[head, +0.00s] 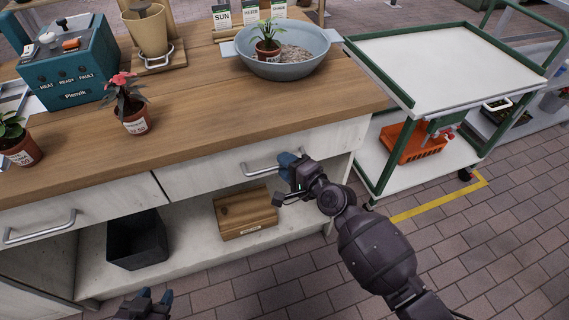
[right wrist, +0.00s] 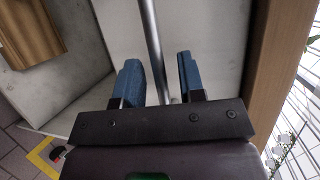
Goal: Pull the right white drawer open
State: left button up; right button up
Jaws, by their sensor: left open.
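The right white drawer (head: 205,178) sits under the wooden worktop and looks shut, its front level with the left one. Its metal bar handle (head: 258,170) also shows in the right wrist view (right wrist: 152,40). My right gripper (head: 287,172) is at the right end of this handle. In the right wrist view, its two blue fingers (right wrist: 158,80) stand apart with the bar running between them and a gap on each side. The fingers partly hide the handle's right end in the head view. My left gripper (head: 150,300) is open and empty, low at the bottom edge.
The left drawer's handle (head: 40,228) is at far left. A dark bin (head: 135,245) and a wooden box (head: 245,213) stand on the shelf below. Potted plants and a grey bowl (head: 283,68) are on the worktop. A green-framed cart (head: 450,70) stands right.

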jog(key=shift+w+a, duration=0.25)
grip_shut()
jog(key=shift+s+d+f, duration=0.1)
jog(key=shift+s, duration=0.05)
